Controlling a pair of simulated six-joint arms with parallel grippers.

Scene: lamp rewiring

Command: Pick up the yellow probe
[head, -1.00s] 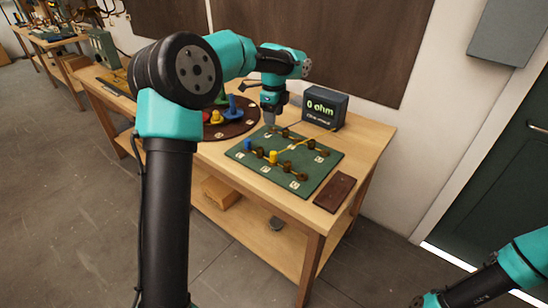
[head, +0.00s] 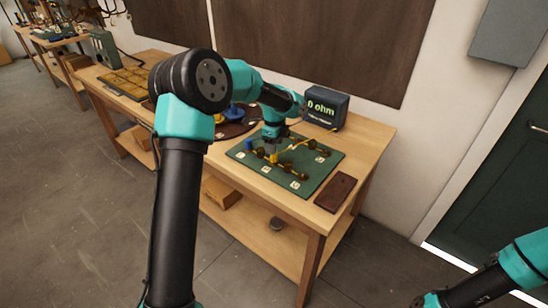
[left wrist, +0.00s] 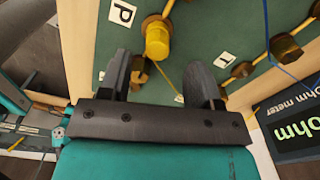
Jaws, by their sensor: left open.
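The yellow probe (head: 273,158) stands on the green board (head: 312,186), with a thin yellow lead running from it toward the meter. In the left wrist view the yellow probe (left wrist: 158,42) appears beyond the fingertips, roughly midway between them. My left gripper (head: 272,147) is over the board, close to the probe and pointing down. In the left wrist view its two fingers (left wrist: 162,80) are spread apart with nothing held between them.
The ohm meter (head: 326,107) reads 0 ohm behind the board. A blue probe (head: 248,144) stands at the board's left. Brass terminals (left wrist: 286,47) line the board. A brown pad (head: 336,192) lies to its right. A dark round tray (head: 236,130) is partly hidden behind my arm.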

